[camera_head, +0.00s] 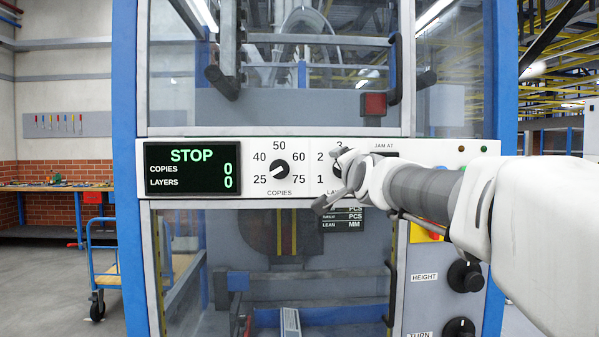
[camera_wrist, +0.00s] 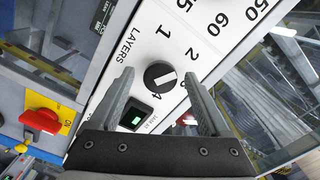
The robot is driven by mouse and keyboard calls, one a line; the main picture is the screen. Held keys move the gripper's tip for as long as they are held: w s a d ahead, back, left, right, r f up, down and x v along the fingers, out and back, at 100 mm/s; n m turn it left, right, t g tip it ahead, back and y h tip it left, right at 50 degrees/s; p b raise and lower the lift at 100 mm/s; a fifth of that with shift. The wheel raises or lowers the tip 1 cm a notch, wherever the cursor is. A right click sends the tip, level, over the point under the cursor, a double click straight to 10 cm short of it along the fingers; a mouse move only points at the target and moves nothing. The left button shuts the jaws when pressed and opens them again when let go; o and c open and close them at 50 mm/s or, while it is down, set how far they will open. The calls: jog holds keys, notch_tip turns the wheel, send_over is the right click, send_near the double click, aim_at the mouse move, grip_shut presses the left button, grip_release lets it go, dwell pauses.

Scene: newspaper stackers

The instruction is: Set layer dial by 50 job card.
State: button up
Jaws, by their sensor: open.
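The LAYERS dial is a round black knob (camera_wrist: 160,76) with a white pointer mark, on the white control panel (camera_wrist: 143,55). In the head view my gripper (camera_head: 334,184) covers most of this dial. No job card is clearly readable.
The COPIES dial (camera_head: 280,170) points toward 25. The display (camera_head: 192,168) reads STOP, copies 0, layers 0. A dark plate (camera_head: 343,220) with PCS and MM lines is below. A red knob on yellow (camera_wrist: 40,121) and HEIGHT knob (camera_head: 465,276) are nearby.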

jog(key=s+p, duration=0.1)
jog(key=s, duration=1.6)
jog(key=shift+s, duration=0.1)
